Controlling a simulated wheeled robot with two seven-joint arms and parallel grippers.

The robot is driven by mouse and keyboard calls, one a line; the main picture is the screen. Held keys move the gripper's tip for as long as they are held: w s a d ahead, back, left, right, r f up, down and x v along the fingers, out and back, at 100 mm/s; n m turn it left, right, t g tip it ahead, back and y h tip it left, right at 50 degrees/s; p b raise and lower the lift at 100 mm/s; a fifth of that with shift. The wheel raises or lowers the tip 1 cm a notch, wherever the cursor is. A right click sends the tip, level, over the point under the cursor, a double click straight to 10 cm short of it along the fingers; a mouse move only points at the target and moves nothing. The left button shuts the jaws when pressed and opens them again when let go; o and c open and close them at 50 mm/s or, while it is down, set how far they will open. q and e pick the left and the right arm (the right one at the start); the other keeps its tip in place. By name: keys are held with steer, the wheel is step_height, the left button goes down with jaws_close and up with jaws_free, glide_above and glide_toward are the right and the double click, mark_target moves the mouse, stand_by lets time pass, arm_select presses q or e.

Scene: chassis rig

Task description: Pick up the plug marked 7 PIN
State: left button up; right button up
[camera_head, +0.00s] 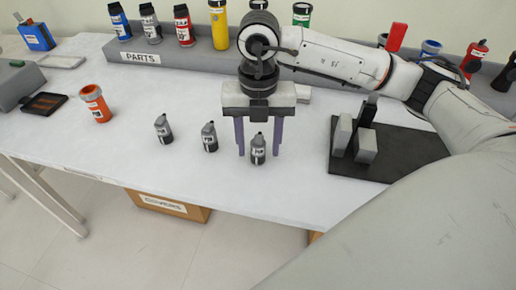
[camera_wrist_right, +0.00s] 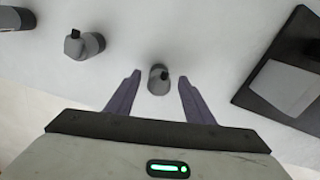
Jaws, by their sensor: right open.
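Three small grey plugs with black tops and white labels stand upright in a row on the white table: a left plug (camera_head: 163,129), a middle plug (camera_head: 209,137) and a right plug (camera_head: 258,150). Their label text is too small to read, so I cannot tell which is marked 7 PIN. My right gripper (camera_head: 259,154) points down, open, with its purple fingers on either side of the right plug. In the right wrist view that plug (camera_wrist_right: 158,83) stands between the fingertips with gaps on both sides. The middle plug (camera_wrist_right: 88,44) is left of it. My left gripper is out of view.
A black fixture (camera_head: 375,160) with grey blocks stands right of the gripper. An orange container (camera_head: 96,104) is at the left. A grey PARTS shelf (camera_head: 190,57) with coloured bottles runs along the back. The table's front edge is close to the plugs.

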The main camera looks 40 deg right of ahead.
steer(key=shift+f, duration=0.95)
steer(key=shift+c, duration=0.2)
steer(key=shift+w, duration=0.1)
steer(key=c, duration=1.1)
steer(key=shift+r, duration=0.1)
